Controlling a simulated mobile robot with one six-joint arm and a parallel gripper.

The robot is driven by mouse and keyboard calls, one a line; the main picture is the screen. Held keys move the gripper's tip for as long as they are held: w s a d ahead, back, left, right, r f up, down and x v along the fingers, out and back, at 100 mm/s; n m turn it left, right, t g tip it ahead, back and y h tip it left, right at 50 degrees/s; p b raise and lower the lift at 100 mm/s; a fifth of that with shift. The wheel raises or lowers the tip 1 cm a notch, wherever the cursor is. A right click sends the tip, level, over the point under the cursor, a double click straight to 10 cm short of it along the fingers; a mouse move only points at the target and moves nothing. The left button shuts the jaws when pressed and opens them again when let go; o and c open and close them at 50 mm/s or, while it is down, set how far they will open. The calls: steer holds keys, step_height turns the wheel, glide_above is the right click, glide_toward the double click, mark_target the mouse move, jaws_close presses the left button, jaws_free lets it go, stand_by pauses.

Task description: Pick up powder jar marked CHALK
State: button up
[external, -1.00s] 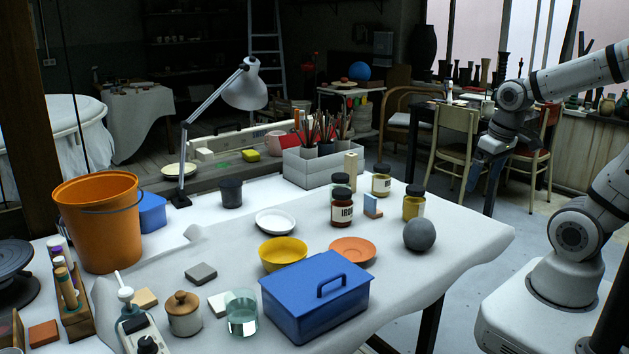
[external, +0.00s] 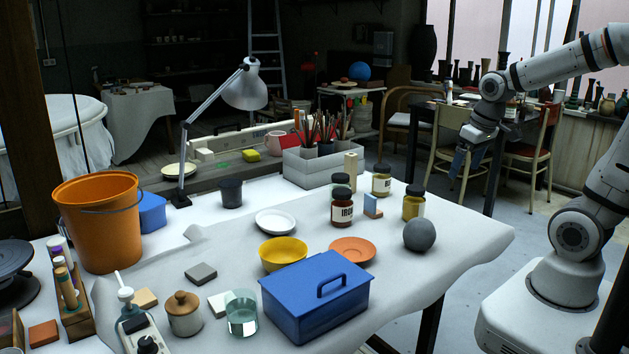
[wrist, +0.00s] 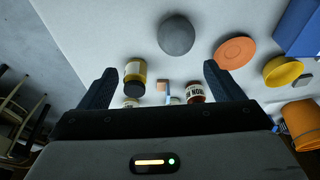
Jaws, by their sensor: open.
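Several dark-lidded jars stand together on the right part of the white table, and no CHALK label is readable. The front jar reads IRON (external: 342,210); it also shows in the wrist view (wrist: 195,93). Behind it is another jar (external: 341,183), mostly hidden. A pale-labelled jar (external: 381,182) stands behind right, its text too small to read. A yellow jar (external: 413,206) stands at the right; it also shows in the wrist view (wrist: 135,75). My gripper (external: 459,166) is open and empty, above and to the right of the jars, off the table edge.
A grey ball (external: 419,235) sits in front of the yellow jar. A small blue-and-wood block (external: 372,206) stands between the jars. An orange saucer (external: 352,250), yellow bowl (external: 283,252) and blue toolbox (external: 315,300) lie nearer. A grey brush box (external: 322,169) is behind.

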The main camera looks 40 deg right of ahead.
steer(key=w+a+f+n+t, duration=0.1)
steer(key=w+a, duration=0.1)
steer(key=w, duration=2)
steer(key=t+y, duration=0.1)
steer(key=t, duration=0.1)
glide_toward(341, 175)
steer(key=shift+n, duration=0.4)
steer(key=x, duration=0.4)
steer(key=shift+w+d+f, duration=0.1)
steer(key=shift+d+f, duration=0.1)
steer(key=shift+x, duration=1.15)
steer(key=shift+a+p+x, duration=0.2)
steer(key=shift+p+x, duration=0.15)
steer(key=shift+x, duration=1)
steer(key=shift+a+p+x, duration=0.2)
steer(key=shift+p+x, duration=0.15)
steer(key=shift+x, duration=1)
steer(key=shift+c, duration=0.4)
steer(key=c, duration=1.2)
steer(key=shift+c, duration=0.2)
